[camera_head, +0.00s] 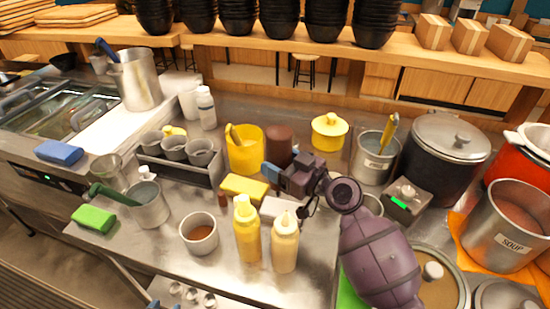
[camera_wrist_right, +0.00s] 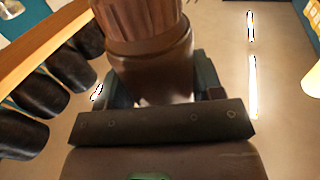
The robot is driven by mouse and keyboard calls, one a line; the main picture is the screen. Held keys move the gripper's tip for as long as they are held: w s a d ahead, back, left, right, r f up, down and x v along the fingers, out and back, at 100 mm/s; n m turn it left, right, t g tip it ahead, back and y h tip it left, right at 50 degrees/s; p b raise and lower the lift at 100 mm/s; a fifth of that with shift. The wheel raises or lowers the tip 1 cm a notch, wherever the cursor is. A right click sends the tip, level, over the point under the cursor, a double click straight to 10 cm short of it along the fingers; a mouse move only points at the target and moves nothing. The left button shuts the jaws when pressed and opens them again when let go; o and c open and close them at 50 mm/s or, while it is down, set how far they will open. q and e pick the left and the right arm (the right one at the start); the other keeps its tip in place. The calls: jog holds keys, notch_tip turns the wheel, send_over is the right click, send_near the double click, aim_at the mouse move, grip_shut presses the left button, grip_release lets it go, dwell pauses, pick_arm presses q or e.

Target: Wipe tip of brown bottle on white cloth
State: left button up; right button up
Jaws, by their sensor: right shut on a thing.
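The brown bottle (camera_head: 278,143) is in my right gripper (camera_head: 280,172), which is shut on it above the middle of the counter. In the right wrist view the brown bottle (camera_wrist_right: 150,68) stands between the fingers of the right gripper (camera_wrist_right: 160,92). A broad, blunt brown end faces up in the head view; its tip is hidden. The folded white cloth (camera_head: 272,209) lies on the counter below and in front of the gripper, partly covered by my arm and the sauce bottles. I see no contact between bottle and cloth.
A yellow sauce bottle (camera_head: 247,232) and a cream one (camera_head: 285,243) stand close in front of the cloth. A yellow cloth (camera_head: 244,187) lies to its left, with a yellow container (camera_head: 245,152) behind. A white cup (camera_head: 199,234) stands left. Pots crowd the right side.

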jog(key=d+f+b, duration=0.1)
jog(key=d+f, duration=0.2)
jog(key=d, duration=0.1)
pick_arm(q)
jog(key=shift+f+b, duration=0.4)
jog(key=shift+f, duration=0.85)
pick_arm(e)
jog(key=shift+w+a+r, duration=0.1)
jog(key=shift+a, duration=2.65)
pick_arm(q)
jog(key=shift+s+f, duration=0.1)
jog(key=shift+s, duration=0.1)
jog(key=shift+w+f+b, duration=0.15)
jog(key=shift+f+b, duration=0.15)
jog(key=shift+b, duration=0.05)
pick_arm(e)
jog(key=shift+f, duration=0.3)
pick_arm(q)
jog(key=shift+s+f, duration=0.35)
jog(key=shift+f, duration=0.15)
pick_arm(e)
jog(key=shift+f, duration=0.25)
pick_arm(q)
jog(key=shift+f+b, duration=0.3)
jog(key=shift+b, duration=0.25)
pick_arm(e)
jog(key=shift+f, duration=0.45)
